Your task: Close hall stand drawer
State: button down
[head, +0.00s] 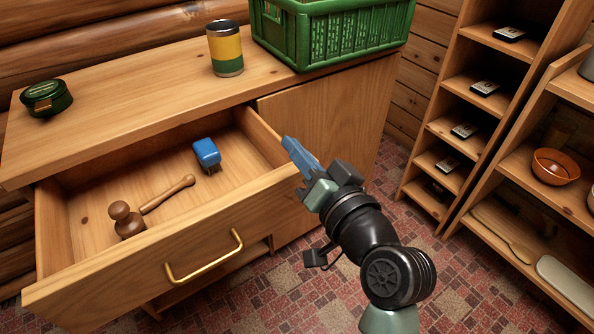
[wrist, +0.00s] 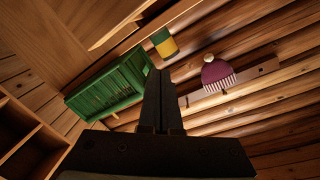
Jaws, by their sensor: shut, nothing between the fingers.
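The hall stand (head: 130,85) is a wooden cabinet with its drawer (head: 205,257) pulled well out toward me. The drawer front has a brass bar handle (head: 205,262). The shut fingers (wrist: 159,100) also show in the wrist view.
On the stand's top are a green round tin (head: 46,98), a yellow and green cup (head: 225,48) and a green crate (head: 335,35). Shelves (head: 480,95) stand at the right. A maroon knit hat (wrist: 217,72) hangs on the wall. The floor (head: 300,290) in front looks clear.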

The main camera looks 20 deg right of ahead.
jog(key=s+d+f+m+g+y+p, duration=0.1)
jog(key=s+d+f+m+y+p, duration=0.2)
jog(key=s+f, duration=0.45)
jog(key=m+t, duration=0.1)
jog(key=m, duration=0.5)
send_near(290, 201)
jog(key=shift+h, duration=0.3)
jog(key=b+x, duration=0.2)
jog(key=x, duration=0.5)
jog(key=shift+s+a, duration=0.15)
